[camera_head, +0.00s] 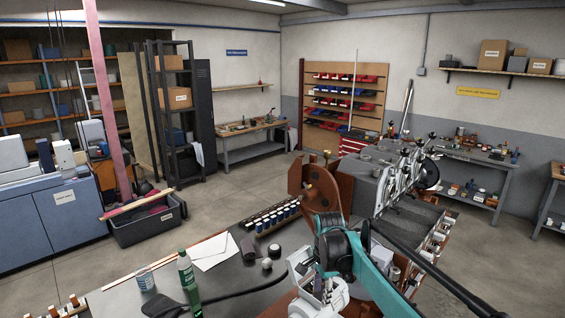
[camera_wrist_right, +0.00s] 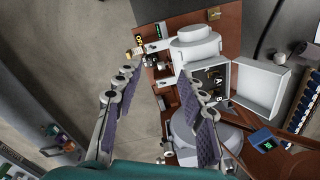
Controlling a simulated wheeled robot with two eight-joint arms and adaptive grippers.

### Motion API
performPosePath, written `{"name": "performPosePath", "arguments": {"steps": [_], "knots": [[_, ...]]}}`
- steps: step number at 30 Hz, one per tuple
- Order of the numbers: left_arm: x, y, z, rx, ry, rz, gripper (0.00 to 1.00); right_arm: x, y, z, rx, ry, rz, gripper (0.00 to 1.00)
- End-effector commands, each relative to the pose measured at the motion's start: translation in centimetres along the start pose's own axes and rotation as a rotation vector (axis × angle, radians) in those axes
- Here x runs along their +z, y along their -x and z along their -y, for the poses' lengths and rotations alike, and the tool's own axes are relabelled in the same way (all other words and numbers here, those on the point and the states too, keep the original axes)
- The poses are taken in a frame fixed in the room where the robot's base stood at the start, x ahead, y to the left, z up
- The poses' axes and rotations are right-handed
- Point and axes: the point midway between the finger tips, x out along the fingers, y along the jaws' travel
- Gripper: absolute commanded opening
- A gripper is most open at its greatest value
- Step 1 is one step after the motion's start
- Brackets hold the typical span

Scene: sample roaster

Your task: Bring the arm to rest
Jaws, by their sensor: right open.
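My right arm (camera_head: 372,282), teal with black joints, reaches over the bench at the lower middle of the head view. My right gripper (camera_head: 318,287) is at its lower end, partly mixed with pale machine parts behind it. In the wrist view the right gripper (camera_wrist_right: 153,92) is open, with its two silver, purple-padded fingers wide apart. Nothing is between the pads. The fingers are over a pale machine (camera_wrist_right: 195,46) on a brown base; their height above it is hard to judge. My left gripper is not in view.
An open pale box (camera_wrist_right: 262,86) marked A and B and a blue device (camera_wrist_right: 263,140) with a green display are close to the right finger. A row of vials (camera_head: 272,217), a white envelope (camera_head: 212,252) and a green bottle (camera_head: 186,270) occupy the bench. Open floor (camera_head: 235,190) lies beyond.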

Motion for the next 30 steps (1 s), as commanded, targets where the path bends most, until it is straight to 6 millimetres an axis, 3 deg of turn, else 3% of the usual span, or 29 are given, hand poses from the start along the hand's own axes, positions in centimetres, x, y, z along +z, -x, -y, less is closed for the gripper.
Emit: {"name": "performPosePath", "arguments": {"steps": [8,14,20,24,30], "knots": [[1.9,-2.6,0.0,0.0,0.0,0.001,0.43,0.0,0.5,-4.7,-0.081,0.195,-0.028,0.4],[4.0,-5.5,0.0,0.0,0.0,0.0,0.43,0.4,-0.3,-11.3,-0.177,0.448,-0.093,0.4],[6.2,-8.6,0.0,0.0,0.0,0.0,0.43,1.2,-3.4,-19.0,-0.266,0.734,-0.203,0.4],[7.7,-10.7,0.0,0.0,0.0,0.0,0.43,1.9,-6.9,-24.1,-0.31,0.928,-0.299,0.4],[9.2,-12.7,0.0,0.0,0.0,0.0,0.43,2.8,-11.9,-29.2,-0.338,1.14,-0.423,0.4]]}}
